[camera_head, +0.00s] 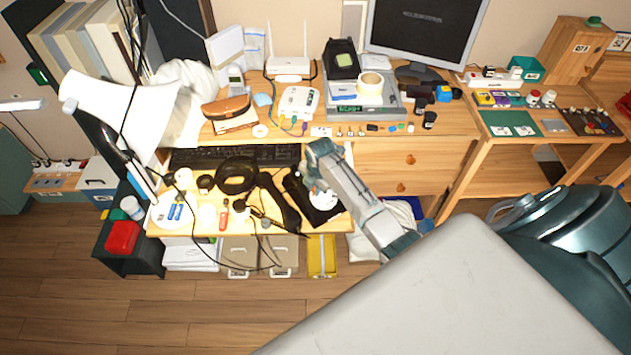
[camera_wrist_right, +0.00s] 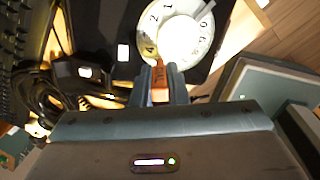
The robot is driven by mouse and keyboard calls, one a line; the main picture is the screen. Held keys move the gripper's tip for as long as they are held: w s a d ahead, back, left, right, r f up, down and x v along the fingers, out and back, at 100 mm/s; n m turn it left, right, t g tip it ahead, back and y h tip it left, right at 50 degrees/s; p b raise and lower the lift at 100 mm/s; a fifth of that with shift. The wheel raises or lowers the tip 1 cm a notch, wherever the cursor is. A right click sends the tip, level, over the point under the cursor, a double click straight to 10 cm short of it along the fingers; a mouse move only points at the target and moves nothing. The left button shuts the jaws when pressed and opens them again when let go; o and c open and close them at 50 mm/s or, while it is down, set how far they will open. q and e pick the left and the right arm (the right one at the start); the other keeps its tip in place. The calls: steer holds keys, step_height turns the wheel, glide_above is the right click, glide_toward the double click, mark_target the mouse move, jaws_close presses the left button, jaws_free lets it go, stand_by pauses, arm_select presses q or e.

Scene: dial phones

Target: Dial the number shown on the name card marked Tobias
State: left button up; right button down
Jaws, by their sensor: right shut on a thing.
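A black phone (camera_head: 330,215) with a white round dial (camera_head: 323,199) sits at the front right of the low desk shelf. In the right wrist view the dial (camera_wrist_right: 182,32) shows a ring of digits. My right gripper (camera_head: 312,188) is over the phone and hides part of it. In the right wrist view my right gripper (camera_wrist_right: 160,68) is shut on a small orange piece (camera_wrist_right: 160,86), close to the dial's lower rim. I cannot tell whether it touches the dial. I cannot read a name card marked Tobias. My left gripper is not in view.
A black ring-shaped device (camera_head: 238,176), cables and small items crowd the shelf left of the phone. A keyboard (camera_head: 225,157) lies behind. A white lamp (camera_head: 118,105) stands at left. A side table (camera_head: 489,150) is at right. The floor in front (camera_head: 200,318) is clear.

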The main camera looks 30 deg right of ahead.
steer(key=shift+d, duration=0.1)
stand_by(0.3)
steer(key=shift+w+d+r, duration=0.2)
steer(key=shift+w+d, duration=0.1)
steer(key=shift+w, duration=0.15)
steer(key=shift+w+d+r, duration=0.1)
steer(key=shift+w+d, duration=0.1)
steer(key=shift+d, duration=0.4)
steer(key=shift+w+d+r, duration=0.1)
steer(key=shift+w+d, duration=0.05)
steer(key=shift+d, duration=0.4)
